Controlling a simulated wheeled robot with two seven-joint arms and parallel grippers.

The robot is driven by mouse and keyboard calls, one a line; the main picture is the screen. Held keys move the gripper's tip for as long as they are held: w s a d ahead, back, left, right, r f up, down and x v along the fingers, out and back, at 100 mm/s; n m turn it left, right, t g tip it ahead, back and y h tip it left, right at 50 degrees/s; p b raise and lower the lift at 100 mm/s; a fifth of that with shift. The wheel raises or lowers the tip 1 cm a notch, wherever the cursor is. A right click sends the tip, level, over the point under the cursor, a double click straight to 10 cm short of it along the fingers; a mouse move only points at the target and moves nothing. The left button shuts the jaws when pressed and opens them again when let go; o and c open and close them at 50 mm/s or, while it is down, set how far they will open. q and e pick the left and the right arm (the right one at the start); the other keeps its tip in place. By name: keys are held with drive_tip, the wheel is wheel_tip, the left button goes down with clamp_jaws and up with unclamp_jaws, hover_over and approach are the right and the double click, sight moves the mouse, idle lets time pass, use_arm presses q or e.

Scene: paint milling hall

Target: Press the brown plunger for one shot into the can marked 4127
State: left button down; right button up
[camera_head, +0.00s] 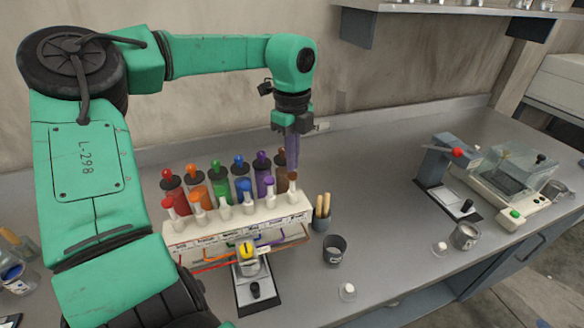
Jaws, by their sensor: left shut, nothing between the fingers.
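The dispenser rack (240,228) holds a back row of colored canisters and a front row of capped white plungers. The brown plunger (293,178) is the rightmost of the front row. My left gripper (292,168) is shut and empty, pointing down just above the brown plunger; I cannot tell whether its tips touch it. A dark can (335,250) stands on the bench to the right. I cannot read 4127 on any can.
A cup of wooden sticks (321,214) stands by the rack's right end. A small white lid (347,291) lies near the front edge. Further right are a grey can (466,236), a lever device (446,170) and a clear-covered machine (510,180).

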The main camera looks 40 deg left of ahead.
use_arm(q)
drive_tip(key=shift+r, duration=0.15)
idle(0.3)
wheel_tip(320, 180, up, 5)
drive_tip(key=p, duration=0.3)
drive_tip(key=shift+r+p, duration=0.1)
drive_tip(key=shift+p, duration=0.25)
